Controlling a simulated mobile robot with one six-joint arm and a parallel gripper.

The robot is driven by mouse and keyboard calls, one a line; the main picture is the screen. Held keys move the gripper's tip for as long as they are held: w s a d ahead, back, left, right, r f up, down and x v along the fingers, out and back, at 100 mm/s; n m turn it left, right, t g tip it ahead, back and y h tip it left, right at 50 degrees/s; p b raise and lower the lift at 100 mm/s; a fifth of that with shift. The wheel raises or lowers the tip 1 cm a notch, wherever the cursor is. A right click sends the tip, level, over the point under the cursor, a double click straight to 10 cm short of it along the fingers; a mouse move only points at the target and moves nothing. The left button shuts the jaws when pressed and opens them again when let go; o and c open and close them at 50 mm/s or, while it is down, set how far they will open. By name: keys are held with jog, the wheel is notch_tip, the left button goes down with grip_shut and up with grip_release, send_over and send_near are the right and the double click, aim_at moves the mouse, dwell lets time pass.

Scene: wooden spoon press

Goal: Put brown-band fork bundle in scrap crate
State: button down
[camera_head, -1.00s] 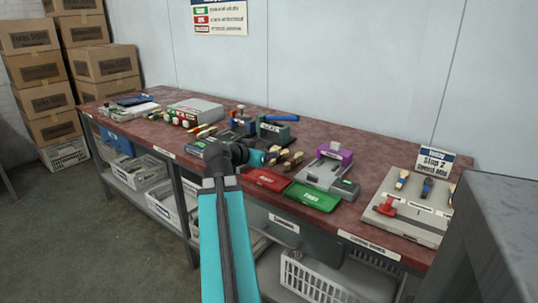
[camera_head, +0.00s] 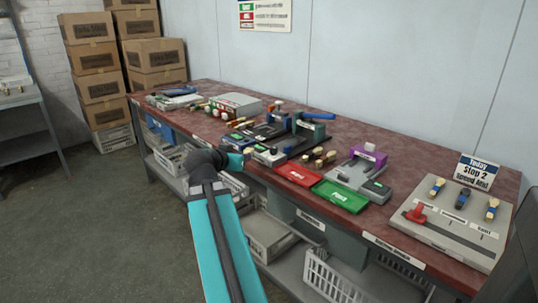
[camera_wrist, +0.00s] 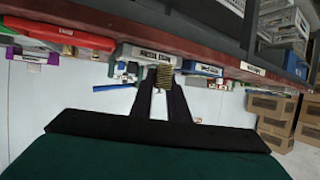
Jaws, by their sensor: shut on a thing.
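My gripper (camera_wrist: 166,100) is shut on a small ribbed tan-brown bundle (camera_wrist: 165,77), which I take for the brown-band fork bundle. It sits between the dark fingertips in the wrist view; its band cannot be made out. In the head view my arm reaches to the bench's front edge, and its wrist hides the fingers and bundle. Under the bench are a white slatted crate (camera_head: 330,278), a grey bin (camera_head: 266,236) and a pale crate (camera_head: 172,160). No readable label shows which one is the scrap crate.
The red-topped bench (camera_head: 410,160) holds a red tray (camera_head: 297,174), a green tray (camera_head: 340,196), a grey-purple device (camera_head: 362,170) and a lever panel (camera_head: 452,222). Cardboard boxes (camera_head: 100,85) stand at the back left. The floor left of the bench is clear.

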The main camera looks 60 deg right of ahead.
jog(key=w+a+f+n+t+y, duration=0.2)
jog(key=w+a+n+t, duration=0.2)
jog(key=w+a, duration=0.75)
jog(key=w+a+f+n+t+y, duration=0.2)
jog(key=w+a+n+t, duration=0.1)
jog(key=w+a, duration=0.85)
jog(key=w+a+r+n+t+y, duration=0.1)
jog(key=w+a+n+y, duration=0.3)
jog(key=a, duration=1.1)
jog(key=w+a+r+n+t+y, duration=0.1)
jog(key=w+a+n+t+y, duration=0.2)
jog(key=a, duration=1.3)
jog(key=shift+w+n+t+y, duration=0.3)
jog(key=shift+w+n+y, duration=0.75)
jog(key=shift+n+y, duration=0.05)
